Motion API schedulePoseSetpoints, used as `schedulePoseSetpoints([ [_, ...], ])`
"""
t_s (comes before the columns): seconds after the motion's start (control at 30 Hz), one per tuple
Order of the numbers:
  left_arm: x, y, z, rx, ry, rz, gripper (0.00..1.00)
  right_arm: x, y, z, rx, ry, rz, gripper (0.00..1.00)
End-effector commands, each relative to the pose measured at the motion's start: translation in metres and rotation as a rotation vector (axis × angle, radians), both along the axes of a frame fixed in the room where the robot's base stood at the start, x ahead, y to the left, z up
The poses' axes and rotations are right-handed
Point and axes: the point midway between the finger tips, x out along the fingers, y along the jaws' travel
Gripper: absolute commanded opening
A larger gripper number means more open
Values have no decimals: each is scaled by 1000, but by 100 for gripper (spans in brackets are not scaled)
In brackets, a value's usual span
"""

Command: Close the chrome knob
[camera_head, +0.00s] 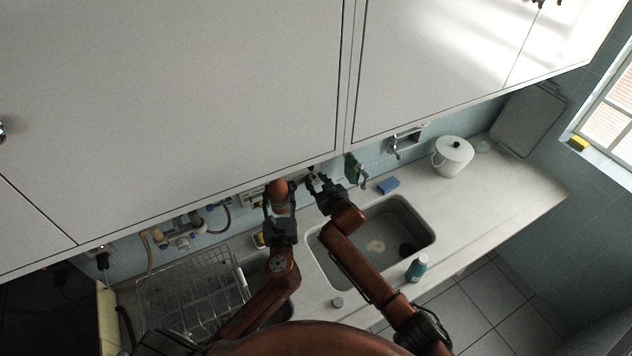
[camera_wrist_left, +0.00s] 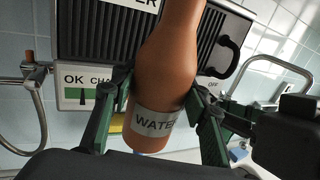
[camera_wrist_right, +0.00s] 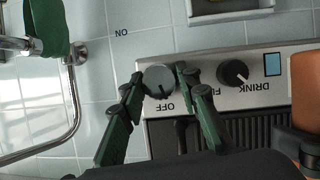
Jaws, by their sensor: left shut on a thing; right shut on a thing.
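The chrome knob (camera_wrist_right: 158,81) shows in the right wrist view as a round grey dial on the panel edge, between an ON and an OFF mark. A dark line on its face appears to point toward OFF. My right gripper (camera_wrist_right: 160,76) is shut on the knob, one finger on each side. In the head view my right gripper (camera_head: 315,181) is at the wall behind the sink, and the knob is too small to make out. My left gripper (camera_wrist_left: 160,92) is shut on an orange bottle (camera_wrist_left: 172,65) labelled WATER, in front of a ribbed panel. The bottle also shows in the head view (camera_head: 279,200).
A black knob (camera_wrist_right: 233,73) sits right of the chrome one. A tap (camera_head: 362,176) and green cloth (camera_wrist_right: 47,25) are close by. A sink (camera_head: 345,262), wire rack (camera_head: 190,285), blue sponge (camera_head: 388,186) and white pot (camera_head: 453,155) are on the counter. Cabinets (camera_head: 180,100) hang above.

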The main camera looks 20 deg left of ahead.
Motion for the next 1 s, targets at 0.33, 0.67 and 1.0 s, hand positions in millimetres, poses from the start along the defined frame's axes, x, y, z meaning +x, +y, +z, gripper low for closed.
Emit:
schedulePoseSetpoints([
  [0.33,0,0,0,0,-1,0,18,1,-1,0,168,198,0,5],
  [0.67,0,0,0,0,-1,0,18,1,-1,-1,219,258,0,5],
  [1.0,0,0,0,0,-1,0,18,1,-1,0,218,257,-1,42],
])
